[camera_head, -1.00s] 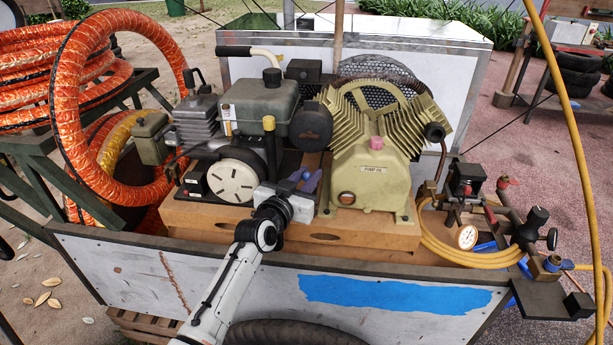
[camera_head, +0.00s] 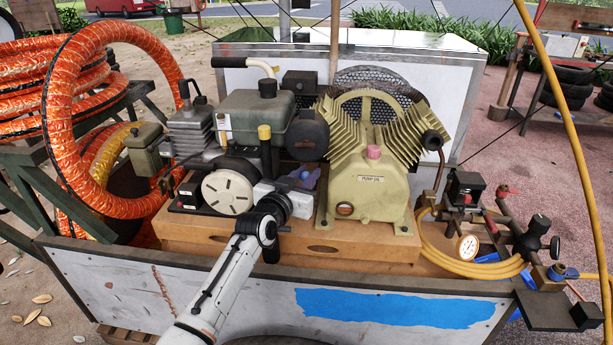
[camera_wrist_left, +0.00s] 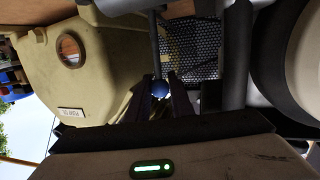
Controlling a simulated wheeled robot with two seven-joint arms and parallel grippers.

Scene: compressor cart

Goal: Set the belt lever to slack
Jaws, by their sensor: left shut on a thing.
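The belt lever shows as a blue ball knob (camera_head: 305,174) between the engine and the yellow-green pump in the head view. The knob also shows in the left wrist view (camera_wrist_left: 160,89), between the dark fingers. My left gripper (camera_head: 297,184) reaches in over the cart's front wall and is shut on the lever at its knob. The lever's shaft and pivot are mostly hidden, so its exact angle cannot be told. My right gripper is in neither view.
The pump (camera_head: 368,185) stands close right of my gripper, and the engine with its pale round cover (camera_head: 228,192) close left. A pressure gauge (camera_head: 467,247) and yellow hose lie at right. Orange hose (camera_head: 75,130) coils at left. The cart's front wall (camera_head: 230,285) runs below my arm.

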